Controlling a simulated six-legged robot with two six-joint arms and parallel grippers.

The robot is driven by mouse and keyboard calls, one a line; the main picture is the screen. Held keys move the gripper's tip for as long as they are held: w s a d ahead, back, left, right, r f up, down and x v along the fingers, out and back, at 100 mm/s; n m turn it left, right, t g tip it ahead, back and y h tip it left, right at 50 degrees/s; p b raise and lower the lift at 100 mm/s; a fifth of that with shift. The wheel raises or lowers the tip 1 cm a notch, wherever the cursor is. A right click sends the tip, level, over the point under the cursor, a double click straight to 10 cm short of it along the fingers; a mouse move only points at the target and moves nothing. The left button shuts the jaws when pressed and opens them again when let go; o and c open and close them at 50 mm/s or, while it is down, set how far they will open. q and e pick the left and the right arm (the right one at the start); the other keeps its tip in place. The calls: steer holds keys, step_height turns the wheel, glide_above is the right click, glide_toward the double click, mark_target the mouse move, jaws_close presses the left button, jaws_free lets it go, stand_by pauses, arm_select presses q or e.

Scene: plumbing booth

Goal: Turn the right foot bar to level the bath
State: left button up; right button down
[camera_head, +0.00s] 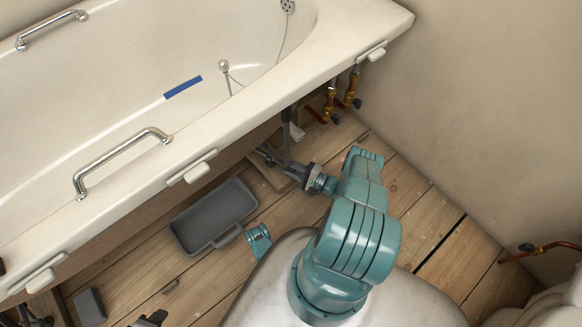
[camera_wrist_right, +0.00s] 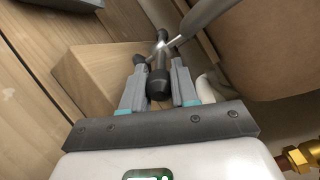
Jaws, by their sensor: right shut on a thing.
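The white bath (camera_head: 230,110) fills the upper left of the head view, with a blue strip (camera_head: 183,87) on its inner wall. My right gripper (camera_head: 285,166) reaches under its near rim by a grey foot leg (camera_head: 287,140). In the right wrist view, the fingers of my right gripper (camera_wrist_right: 160,92) are shut on the right foot bar (camera_wrist_right: 158,84), a dark round-ended bar. Behind it are a metal joint and a sloping grey leg (camera_wrist_right: 203,17), above a wooden block (camera_wrist_right: 95,75).
A grey tray (camera_head: 213,215) lies on the wooden floor, left of my right arm. Copper pipes with valves (camera_head: 333,100) stand under the bath's right end. Another copper pipe (camera_head: 540,250) leaves the right wall. Floor between my arm and that wall is mostly clear.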

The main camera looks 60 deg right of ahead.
steer(key=shift+a+f, duration=0.2)
steer(key=c, duration=1.1)
jaws_free()
steer(key=shift+c, duration=0.2)
steer(key=shift+d, duration=0.1)
steer(key=shift+s+d, duration=0.1)
steer(key=shift+s, duration=0.3)
steer(key=s, duration=1.5)
steer(key=shift+s+d, duration=0.25)
steer(key=shift+d, duration=0.1)
